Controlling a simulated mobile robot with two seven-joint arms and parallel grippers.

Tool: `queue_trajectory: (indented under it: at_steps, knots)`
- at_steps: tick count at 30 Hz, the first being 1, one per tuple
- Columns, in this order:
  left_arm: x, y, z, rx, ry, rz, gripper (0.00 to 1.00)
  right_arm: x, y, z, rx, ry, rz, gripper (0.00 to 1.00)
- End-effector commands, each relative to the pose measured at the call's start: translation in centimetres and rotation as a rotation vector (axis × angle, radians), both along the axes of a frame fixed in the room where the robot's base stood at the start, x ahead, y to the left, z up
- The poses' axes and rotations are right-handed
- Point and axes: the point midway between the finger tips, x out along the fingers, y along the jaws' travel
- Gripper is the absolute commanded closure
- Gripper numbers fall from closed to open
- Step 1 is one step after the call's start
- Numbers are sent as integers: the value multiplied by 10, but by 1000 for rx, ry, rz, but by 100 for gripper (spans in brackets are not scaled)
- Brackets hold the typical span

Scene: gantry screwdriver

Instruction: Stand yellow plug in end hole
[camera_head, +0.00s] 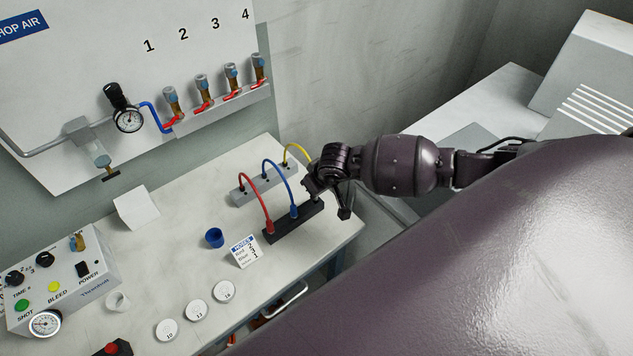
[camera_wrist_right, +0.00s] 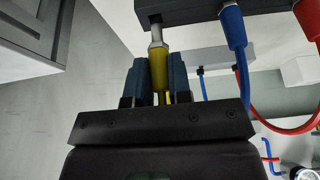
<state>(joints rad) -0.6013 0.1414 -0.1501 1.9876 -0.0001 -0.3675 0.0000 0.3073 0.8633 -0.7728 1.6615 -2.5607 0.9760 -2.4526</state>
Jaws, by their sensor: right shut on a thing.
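The yellow plug (camera_wrist_right: 158,65) is gripped between the two fingers of my right gripper (camera_wrist_right: 160,80) in the wrist view. Its metal tip points at the end hole of the black block (camera_wrist_right: 195,10) and appears to meet it; I cannot tell how deep it goes. In the head view my right gripper (camera_head: 315,190) is at the right end of the black block (camera_head: 282,234), hiding the plug and that hole. The yellow cable (camera_head: 296,148) arcs from the grey block (camera_head: 248,192) to the gripper. My left gripper is not in view.
A red plug (camera_head: 270,227) and a blue plug (camera_head: 294,211) stand in the black block, their cables arching to the grey block. The bench edge lies close to the right.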

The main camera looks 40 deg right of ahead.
Motion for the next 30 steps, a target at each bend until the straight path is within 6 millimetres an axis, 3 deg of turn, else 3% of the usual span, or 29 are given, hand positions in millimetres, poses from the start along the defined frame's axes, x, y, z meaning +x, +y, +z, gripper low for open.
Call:
queue_trajectory:
  at_steps: [30]
  knots:
    - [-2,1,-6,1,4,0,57,0,0,1,-1,-1,0,100]
